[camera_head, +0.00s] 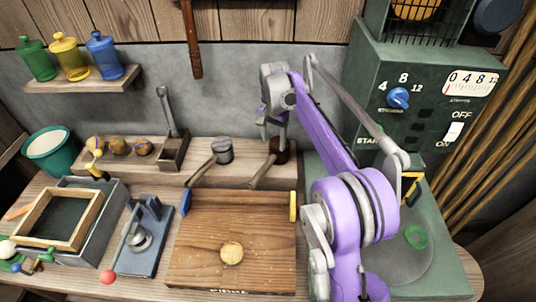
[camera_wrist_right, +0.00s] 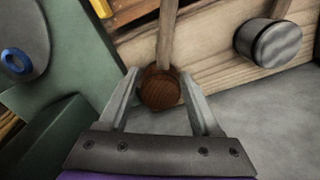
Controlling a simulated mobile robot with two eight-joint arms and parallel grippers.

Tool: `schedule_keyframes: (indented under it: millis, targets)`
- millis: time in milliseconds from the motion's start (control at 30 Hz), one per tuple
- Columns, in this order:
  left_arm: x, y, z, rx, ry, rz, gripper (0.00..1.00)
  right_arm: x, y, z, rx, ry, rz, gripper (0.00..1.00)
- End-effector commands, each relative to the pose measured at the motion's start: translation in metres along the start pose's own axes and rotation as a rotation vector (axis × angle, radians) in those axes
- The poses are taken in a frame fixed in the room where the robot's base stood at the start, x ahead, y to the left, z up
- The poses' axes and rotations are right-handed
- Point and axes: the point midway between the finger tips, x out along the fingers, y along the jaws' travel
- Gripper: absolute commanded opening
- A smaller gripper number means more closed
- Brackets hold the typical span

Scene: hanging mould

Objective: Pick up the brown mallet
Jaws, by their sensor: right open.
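The brown mallet (camera_head: 279,152) rests on the wooden ledge, its pale handle sloping down to the left. My right gripper (camera_head: 273,133) is above the mallet's head, pointing down. In the right wrist view, the brown mallet head (camera_wrist_right: 160,90) appears between the tips of my open right gripper (camera_wrist_right: 160,87), with its handle running away toward the top. I cannot tell whether the fingers touch it. A grey-headed mallet (camera_head: 222,151) lies to its left; its metal head also shows in the right wrist view (camera_wrist_right: 276,43). My left gripper is out of view.
A wooden board (camera_head: 232,210) with a round piece (camera_head: 232,253) lies in front of the ledge (camera_head: 200,177). A green machine (camera_head: 430,90) stands close on the right. A blue-grey press (camera_head: 143,240) and a framed tray (camera_head: 105,225) are at left.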

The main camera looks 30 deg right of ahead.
Motion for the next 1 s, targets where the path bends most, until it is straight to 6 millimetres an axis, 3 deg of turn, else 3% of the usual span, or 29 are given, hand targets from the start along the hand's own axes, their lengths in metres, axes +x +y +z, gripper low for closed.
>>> schedule_keyframes:
  millis: [200,467,700,1000]
  targets:
    - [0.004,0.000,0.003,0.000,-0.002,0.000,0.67,0.036,-0.001,0.000,-0.001,0.000,0.000,0.65]
    - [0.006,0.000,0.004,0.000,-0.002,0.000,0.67,0.058,-0.003,0.001,-0.003,0.001,-0.001,0.65]
    - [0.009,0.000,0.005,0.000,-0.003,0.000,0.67,0.092,-0.007,0.002,-0.003,0.001,-0.001,0.65]
    - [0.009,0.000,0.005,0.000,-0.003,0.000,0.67,0.101,-0.007,0.002,-0.003,0.001,-0.001,0.65]
